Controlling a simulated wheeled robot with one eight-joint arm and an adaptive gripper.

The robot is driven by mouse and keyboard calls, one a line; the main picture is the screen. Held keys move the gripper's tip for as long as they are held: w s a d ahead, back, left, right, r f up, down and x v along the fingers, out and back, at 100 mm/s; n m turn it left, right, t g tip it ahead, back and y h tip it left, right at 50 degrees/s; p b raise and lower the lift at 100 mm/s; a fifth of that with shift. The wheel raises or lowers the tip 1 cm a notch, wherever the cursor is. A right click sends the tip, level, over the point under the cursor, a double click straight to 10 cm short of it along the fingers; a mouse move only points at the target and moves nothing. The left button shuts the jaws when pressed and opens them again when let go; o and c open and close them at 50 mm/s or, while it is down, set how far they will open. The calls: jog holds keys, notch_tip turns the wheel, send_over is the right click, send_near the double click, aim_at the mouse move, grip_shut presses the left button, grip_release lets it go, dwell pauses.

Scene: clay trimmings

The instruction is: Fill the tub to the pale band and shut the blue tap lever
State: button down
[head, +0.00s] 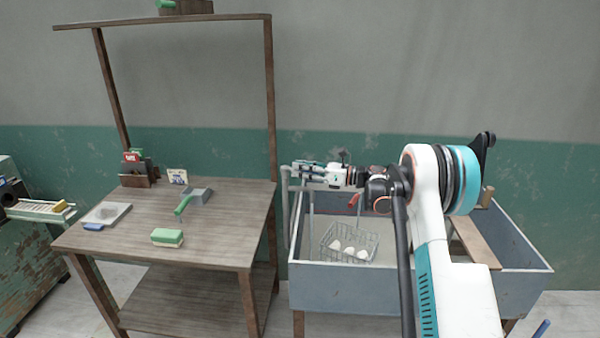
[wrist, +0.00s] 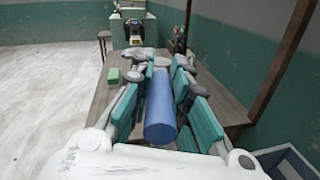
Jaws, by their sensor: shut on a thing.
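The tub (head: 340,277) is a grey-blue trough on wooden legs at the right of the head view; its corner shows in the wrist view (wrist: 290,165). My gripper (head: 308,173) is above its back left corner, beside a grey pipe (head: 286,215). In the wrist view my gripper (wrist: 160,90) is shut on a blue cylindrical handle (wrist: 160,112), which looks like the blue tap lever. In the head view the fingers hide that handle. A red lever (head: 354,199) shows to the right. I cannot make out the pale band or the water level.
A wire basket (head: 330,240) with white lumps (head: 348,250) is in the tub. A wooden board (head: 473,243) crosses the tub's right part. The wooden table (head: 225,235) at left holds a green block (head: 167,237) and a scoop (head: 182,205). My arm hides part of the tub.

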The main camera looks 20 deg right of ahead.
jog(key=shift+w+d+r+n+g+y, duration=0.15)
jog(key=shift+w+n+g+y, duration=0.25)
jog(key=shift+g, duration=0.35)
jog(key=shift+w+d+n+g+y, duration=0.15)
jog(key=shift+n+g+y, duration=0.25)
jog(key=shift+n+g, duration=0.3)
jog(key=shift+g, duration=0.25)
jog(key=c, duration=1.5)
grip_release()
jog(key=shift+c, duration=0.2)
jog(key=shift+o, duration=0.3)
jog(key=shift+w, duration=0.15)
jog(key=shift+a, duration=0.1)
jog(key=v, duration=1.2)
